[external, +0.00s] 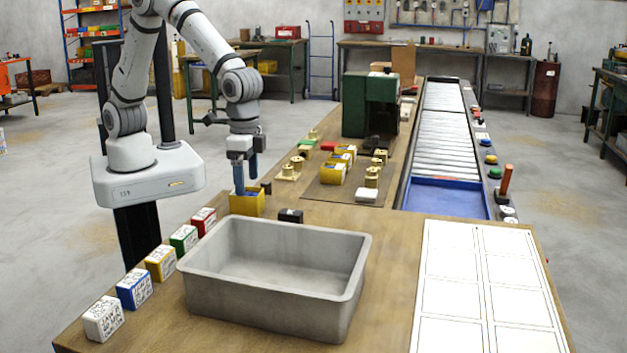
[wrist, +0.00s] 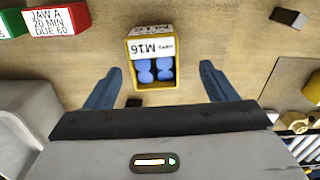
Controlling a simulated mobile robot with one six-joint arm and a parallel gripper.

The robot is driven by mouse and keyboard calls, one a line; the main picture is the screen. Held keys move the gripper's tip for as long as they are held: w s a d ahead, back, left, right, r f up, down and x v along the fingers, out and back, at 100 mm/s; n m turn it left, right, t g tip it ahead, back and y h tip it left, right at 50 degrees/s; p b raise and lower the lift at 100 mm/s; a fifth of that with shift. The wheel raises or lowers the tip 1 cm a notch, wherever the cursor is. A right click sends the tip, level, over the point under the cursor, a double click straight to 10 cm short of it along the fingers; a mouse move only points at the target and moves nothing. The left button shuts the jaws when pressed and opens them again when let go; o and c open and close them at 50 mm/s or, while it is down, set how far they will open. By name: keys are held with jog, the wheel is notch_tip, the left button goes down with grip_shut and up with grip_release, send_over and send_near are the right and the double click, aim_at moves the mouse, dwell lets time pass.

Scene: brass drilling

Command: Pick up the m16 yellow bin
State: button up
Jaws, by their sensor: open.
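The M16 yellow bin (wrist: 129,50) stands upright on the wooden table, with a white label reading M16 and blue round pieces inside. In the external view the yellow bin (external: 247,204) sits behind the grey tub, with my gripper over it. My gripper (external: 246,188) points down with blue fingers. In the wrist view my gripper (wrist: 158,85) is open, its two fingers spread wider than the bin and on the near side of it. The bin shows between the finger lines, and I see no contact.
A large grey tub (external: 340,290) stands close in front of the bin. A red jaw box (wrist: 57,20) and other labelled boxes line the table's left edge. A small black block (external: 291,215) lies right of the bin. A dark mat (external: 318,192) holds brass parts and other bins.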

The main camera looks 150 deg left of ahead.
aim_at(246, 197)
jog(key=f, duration=0.3)
jog(key=f+p, duration=0.1)
jog(key=f, duration=0.1)
jog(key=shift+w+d+f, duration=0.1)
jog(key=shift+w+d, duration=0.1)
jog(key=shift+d, duration=0.1)
jog(key=shift+c, duration=0.2)
jog(key=c, duration=1.1)
